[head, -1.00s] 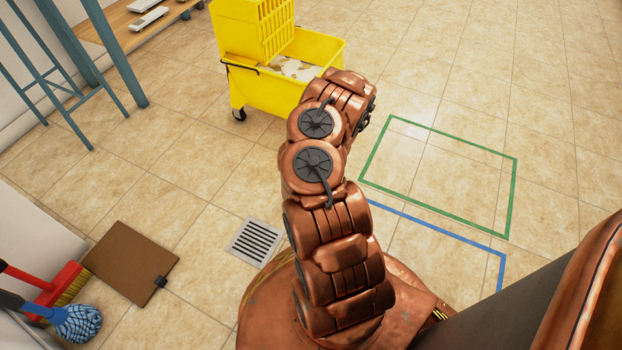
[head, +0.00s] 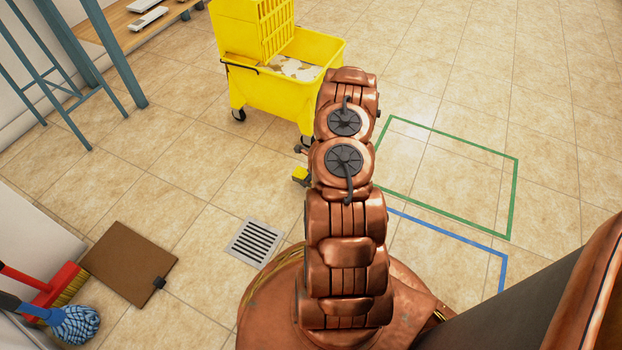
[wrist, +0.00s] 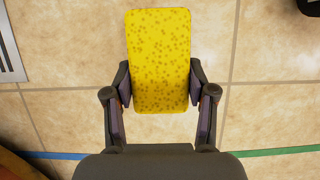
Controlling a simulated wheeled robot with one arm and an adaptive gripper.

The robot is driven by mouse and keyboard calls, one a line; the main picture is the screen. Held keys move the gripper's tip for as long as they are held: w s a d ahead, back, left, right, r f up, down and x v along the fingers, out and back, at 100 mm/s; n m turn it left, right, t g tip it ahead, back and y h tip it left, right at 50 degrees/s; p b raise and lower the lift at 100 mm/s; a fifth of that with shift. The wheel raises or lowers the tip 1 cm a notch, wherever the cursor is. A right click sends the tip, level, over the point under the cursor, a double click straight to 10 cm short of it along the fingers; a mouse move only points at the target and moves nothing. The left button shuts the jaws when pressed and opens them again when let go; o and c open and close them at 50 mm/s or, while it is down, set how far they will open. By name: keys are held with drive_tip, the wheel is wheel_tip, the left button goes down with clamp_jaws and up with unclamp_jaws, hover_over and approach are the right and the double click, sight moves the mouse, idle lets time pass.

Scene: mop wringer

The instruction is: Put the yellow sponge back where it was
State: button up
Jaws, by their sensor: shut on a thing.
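The yellow sponge (wrist: 160,50) is a speckled rectangular block in the wrist view. My gripper (wrist: 160,90) is shut on it, with one finger against each long side. Floor tiles show around the sponge. In the head view a small part of the sponge (head: 300,174) shows just left of my arm, between the floor drain and the yellow mop bucket (head: 310,91). My arm hides most of the gripper there.
The floor drain (head: 254,242) lies left of my base. A green tape outline (head: 514,190) and a blue tape line (head: 450,233) mark the floor at right. A brown board (head: 130,262), a red broom (head: 60,285) and a blue mop head (head: 76,325) are at lower left. Open tiles lie between.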

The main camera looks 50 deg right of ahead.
drive_tip(key=shift+w+d, duration=0.35)
drive_tip(key=shift+d, duration=0.5)
drive_tip(key=shift+d+f+b, duration=0.1)
drive_tip(key=shift+f+b, duration=0.2)
drive_tip(key=shift+b, duration=0.05)
wheel_tip(320, 180, down, 3)
drive_tip(key=shift+r+b, duration=0.2)
drive_tip(key=shift+b, duration=0.55)
drive_tip(key=shift+f, duration=0.2)
drive_tip(key=shift+f, duration=0.2)
drive_tip(key=o, duration=1.2)
drive_tip(key=shift+o, duration=0.2)
drive_tip(key=shift+r, duration=0.1)
